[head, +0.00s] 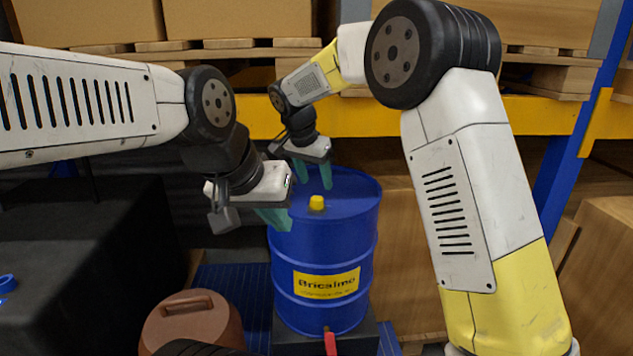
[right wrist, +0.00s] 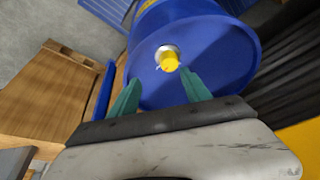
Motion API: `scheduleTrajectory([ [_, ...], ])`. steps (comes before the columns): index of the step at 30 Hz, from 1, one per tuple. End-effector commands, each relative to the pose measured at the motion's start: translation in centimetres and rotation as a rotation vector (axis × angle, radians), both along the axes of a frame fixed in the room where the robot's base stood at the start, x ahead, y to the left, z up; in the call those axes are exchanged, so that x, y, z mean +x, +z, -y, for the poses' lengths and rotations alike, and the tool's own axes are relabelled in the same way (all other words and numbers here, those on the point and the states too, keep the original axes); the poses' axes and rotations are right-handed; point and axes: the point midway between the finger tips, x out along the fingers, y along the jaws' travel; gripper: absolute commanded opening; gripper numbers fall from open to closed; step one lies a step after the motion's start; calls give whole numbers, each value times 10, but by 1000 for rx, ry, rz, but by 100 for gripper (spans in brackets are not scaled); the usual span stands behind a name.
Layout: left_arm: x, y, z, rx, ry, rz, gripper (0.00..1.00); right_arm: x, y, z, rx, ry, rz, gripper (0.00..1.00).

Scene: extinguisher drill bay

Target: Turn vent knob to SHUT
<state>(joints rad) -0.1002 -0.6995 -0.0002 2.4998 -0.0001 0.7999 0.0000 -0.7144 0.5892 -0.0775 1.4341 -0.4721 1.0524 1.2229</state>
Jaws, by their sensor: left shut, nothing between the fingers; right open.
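A yellow vent knob (head: 316,203) sits on top of a blue drum (head: 325,250) with a yellow label. The knob also shows in the right wrist view (right wrist: 169,62), on a pale round base in the drum's lid. My right gripper (head: 314,178) is open above the drum, behind the knob in the head view. In the right wrist view its two green fingers (right wrist: 153,90) are apart, with the knob beyond their tips and nothing between them. My left gripper (head: 277,218) is shut and empty, in front of the drum's upper left side. The SHUT marking cannot be read.
The drum stands on a dark base. A brown lidded container (head: 190,325) is at lower left and a black-covered table (head: 90,240) at left. A yellow shelf beam (head: 370,117) with pallets and cartons runs behind. A red piece (head: 330,342) is at the drum's foot.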

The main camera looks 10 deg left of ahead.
Motion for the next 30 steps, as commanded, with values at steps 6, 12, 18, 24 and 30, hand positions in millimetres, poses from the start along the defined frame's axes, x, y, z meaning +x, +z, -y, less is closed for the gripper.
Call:
scheduleTrajectory([
  [6, 0, 0, 0, 0, 0, 1, 0, 6, -16, -10, -10, -17, 7, 56],
  [12, 0, 0, 0, 0, 0, 0, 0, 17, -46, -5, -11, -15, 5, 56],
  [18, 0, 0, 0, 0, 0, 0, 0, 27, -70, -2, -8, -14, 6, 56],
  [24, 0, 0, 0, 0, 0, 0, 0, 31, -80, 0, -8, -14, 8, 56],
  [30, 0, 0, 0, 0, 0, 0, 0, 31, -80, 0, -8, -14, 8, 56],
])
